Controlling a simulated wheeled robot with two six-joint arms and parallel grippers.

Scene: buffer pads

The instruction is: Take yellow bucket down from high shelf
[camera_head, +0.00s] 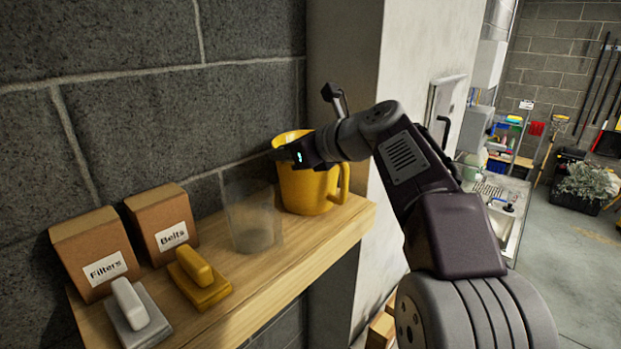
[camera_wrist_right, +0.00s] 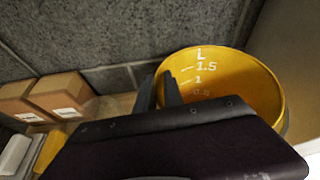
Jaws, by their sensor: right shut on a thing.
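The yellow bucket (camera_head: 312,190) stands upright at the right end of the wooden shelf (camera_head: 290,262), its handle toward the right. In the right wrist view I look into the yellow bucket (camera_wrist_right: 235,85), which shows white volume marks inside and looks empty. My right gripper (camera_head: 285,154) is at the bucket's top, shut on its left rim; its fingers also show in the wrist view (camera_wrist_right: 165,90). My left gripper is not in view.
A clear container (camera_head: 252,222) stands just left of the bucket. Farther left are the Filters box (camera_head: 95,252), the Belts box (camera_head: 163,220), a yellow block brush (camera_head: 199,278) and a grey one (camera_head: 137,316). Block wall behind, pale pillar (camera_head: 425,60) at right.

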